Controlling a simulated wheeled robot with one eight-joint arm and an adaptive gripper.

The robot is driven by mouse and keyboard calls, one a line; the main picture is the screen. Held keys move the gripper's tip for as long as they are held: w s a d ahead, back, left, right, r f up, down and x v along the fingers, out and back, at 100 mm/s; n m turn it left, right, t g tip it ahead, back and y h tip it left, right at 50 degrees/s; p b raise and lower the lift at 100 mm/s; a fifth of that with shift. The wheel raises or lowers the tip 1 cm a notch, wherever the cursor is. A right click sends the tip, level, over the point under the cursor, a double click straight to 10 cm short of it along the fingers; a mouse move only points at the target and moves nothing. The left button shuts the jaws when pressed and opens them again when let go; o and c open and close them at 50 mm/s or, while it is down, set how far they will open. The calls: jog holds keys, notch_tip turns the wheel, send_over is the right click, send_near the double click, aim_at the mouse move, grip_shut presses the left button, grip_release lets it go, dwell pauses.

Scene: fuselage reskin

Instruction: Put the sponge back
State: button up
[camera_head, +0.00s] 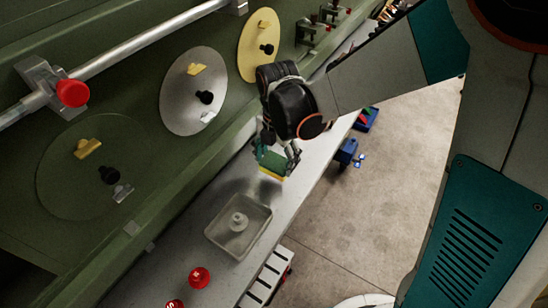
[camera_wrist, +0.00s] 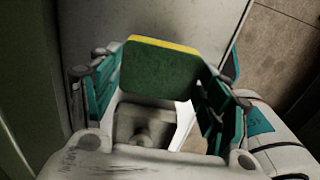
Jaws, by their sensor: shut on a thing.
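A sponge (camera_head: 272,163), green with a yellow layer, is held in my gripper (camera_head: 279,160) above the grey bench. In the wrist view the sponge (camera_wrist: 160,68) sits between the two teal-padded fingers of my gripper (camera_wrist: 160,88), which are shut on it. A grey square tray (camera_head: 212,231) with a pale round knob-like piece (camera_head: 238,222) in its middle stands on the bench, below and a little left of my gripper in the head view. The sponge is apart from the tray. The tray also shows partly, below the sponge, in the wrist view (camera_wrist: 126,125).
The green fuselage panel (camera_head: 110,135) rises along the left with round plates (camera_head: 185,110), black knobs and yellow tabs. A silver rail (camera_head: 150,38) has a red knob (camera_head: 72,93). Red round buttons (camera_head: 199,277) sit at the near end of the bench (camera_head: 150,270). Blue items (camera_head: 346,151) lie beyond the bench's right edge.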

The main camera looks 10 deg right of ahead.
aim_at(276, 162)
notch_tip(276, 162, down, 5)
jog(key=shift+r+b, duration=0.1)
jog(key=shift+b, duration=0.5)
jog(key=o, duration=0.9)
jog(key=shift+o, duration=0.2)
notch_tip(276, 162, up, 12)
jog(key=p, duration=0.8)
